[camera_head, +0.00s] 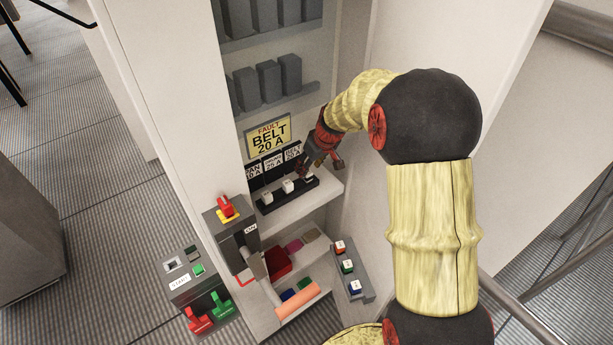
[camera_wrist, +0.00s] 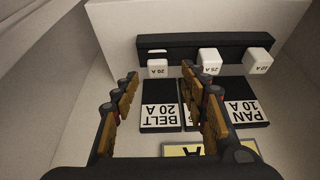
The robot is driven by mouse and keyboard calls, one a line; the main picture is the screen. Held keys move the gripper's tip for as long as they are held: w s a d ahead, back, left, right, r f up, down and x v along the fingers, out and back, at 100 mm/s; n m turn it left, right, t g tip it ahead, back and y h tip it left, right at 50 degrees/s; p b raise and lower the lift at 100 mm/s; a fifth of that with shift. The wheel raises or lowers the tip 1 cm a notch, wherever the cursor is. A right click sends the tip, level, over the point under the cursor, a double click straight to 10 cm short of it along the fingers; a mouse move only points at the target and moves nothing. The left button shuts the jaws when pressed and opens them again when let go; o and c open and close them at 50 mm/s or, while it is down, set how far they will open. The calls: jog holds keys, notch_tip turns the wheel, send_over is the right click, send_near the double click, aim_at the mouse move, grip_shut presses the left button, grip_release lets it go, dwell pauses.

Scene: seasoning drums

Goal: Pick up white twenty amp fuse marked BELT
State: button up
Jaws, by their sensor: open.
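The white 20 A fuse (camera_wrist: 158,68) is at the left end of a black holder (camera_wrist: 185,46) in the wrist view, above the upside-down BELT 20 A label (camera_wrist: 161,112). In the head view the holder (camera_head: 278,202) is on a shelf in the cabinet, and this fuse (camera_head: 307,178) is at its right end, partly covered by my gripper. My gripper (camera_head: 322,164) is open and empty. In the wrist view its fingertips (camera_wrist: 162,80) are spread to either side of the fuse's line. I cannot tell whether they reach it.
A 25 A fuse (camera_wrist: 209,62) and a 10 A fuse (camera_wrist: 258,62) are beside it. A yellow FAULT BELT 20 A sign (camera_head: 268,136) is above. A red-handled switch box (camera_head: 231,222) stands left, and a strip of coloured fuses (camera_head: 352,270) is lower right. Cabinet walls flank my arm.

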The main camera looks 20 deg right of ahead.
aim_at(308, 178)
jog(key=x, duration=0.4)
jog(key=shift+w+d+f, duration=0.1)
jog(key=shift+d+f, duration=0.1)
jog(key=shift+f, duration=0.2)
jog(key=shift+c, duration=0.4)
grip_shut()
